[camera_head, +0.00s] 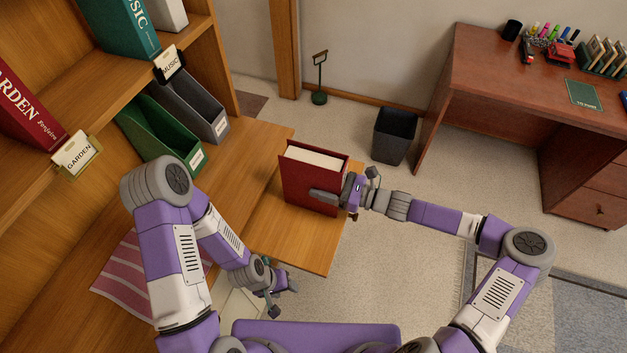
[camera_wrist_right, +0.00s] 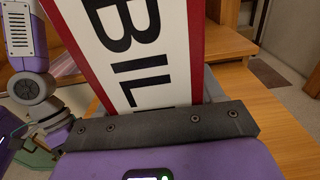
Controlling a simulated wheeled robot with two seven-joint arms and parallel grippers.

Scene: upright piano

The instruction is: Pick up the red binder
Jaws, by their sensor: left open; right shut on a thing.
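The red binder (camera_head: 301,184) stands upright on or just above the low wooden bench top, with its white page block showing at the top. In the right wrist view the binder's white label (camera_wrist_right: 135,50) with large black letters "BILL" fills the upper middle, framed by red edges. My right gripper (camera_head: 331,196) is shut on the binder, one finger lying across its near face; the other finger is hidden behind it. I cannot tell whether the binder still touches the wood. My left gripper (camera_head: 279,286) is open and empty, low at the bench's front, apart from the binder.
A shelf holds a green file holder (camera_head: 160,137), a grey file holder (camera_head: 190,104) and binders labelled "GARDEN" (camera_head: 27,110) and "MUSIC" (camera_head: 118,24). A black waste bin (camera_head: 394,136) stands on the floor before a desk (camera_head: 480,75). A striped cloth (camera_head: 122,277) lies at left.

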